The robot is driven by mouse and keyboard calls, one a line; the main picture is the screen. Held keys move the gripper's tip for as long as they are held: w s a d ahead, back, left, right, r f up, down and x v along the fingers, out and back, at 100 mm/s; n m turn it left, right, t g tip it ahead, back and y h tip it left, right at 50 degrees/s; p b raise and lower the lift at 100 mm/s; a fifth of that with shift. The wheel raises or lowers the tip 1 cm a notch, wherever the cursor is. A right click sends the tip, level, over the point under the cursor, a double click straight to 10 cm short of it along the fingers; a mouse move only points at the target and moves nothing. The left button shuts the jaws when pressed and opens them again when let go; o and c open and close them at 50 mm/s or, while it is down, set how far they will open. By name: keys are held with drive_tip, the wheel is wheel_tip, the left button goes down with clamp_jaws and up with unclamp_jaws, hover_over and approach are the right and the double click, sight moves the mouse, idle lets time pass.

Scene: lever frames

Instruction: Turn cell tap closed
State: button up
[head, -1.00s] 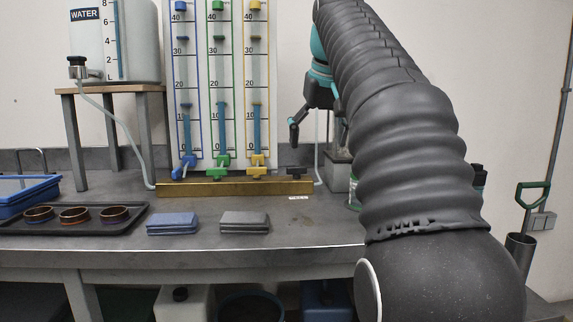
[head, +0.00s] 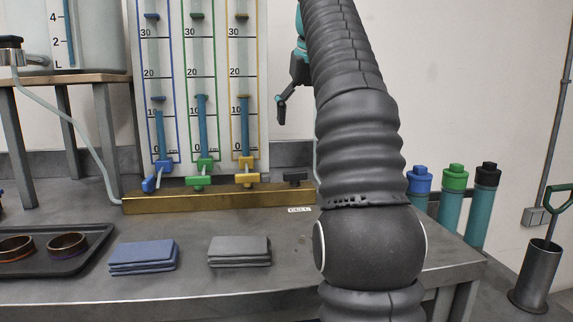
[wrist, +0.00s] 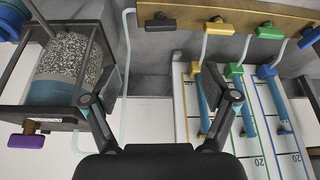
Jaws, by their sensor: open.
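The black tap handle (head: 295,177) sits at the right end of the brass manifold (head: 230,197), above a small white label that seems to read "CELL". Its bar lies crosswise, along the manifold. In the wrist view the black tap handle (wrist: 160,24) is at the top, left of the yellow, green and blue ones. My gripper (head: 281,110) is raised above the manifold's right end, partly behind my arm. In the wrist view my gripper (wrist: 162,98) has its fingers wide apart with nothing between them. It is clear of the black handle.
Blue (head: 152,182), green (head: 200,180) and yellow (head: 246,177) taps stand under the gauge tubes. In the wrist view a gravel-filled cell (wrist: 70,60) in a dark frame, with a purple handle (wrist: 27,142), is close on the left. Folded cloths (head: 143,257) lie in front.

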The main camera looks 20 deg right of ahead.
sight(295, 172)
drive_tip(key=b+x, duration=0.1)
drive_tip(key=x, duration=1.2)
drive_tip(key=shift+w+f+b, duration=0.15)
drive_tip(key=shift+f+b, duration=0.2)
drive_tip(key=shift+b, duration=0.05)
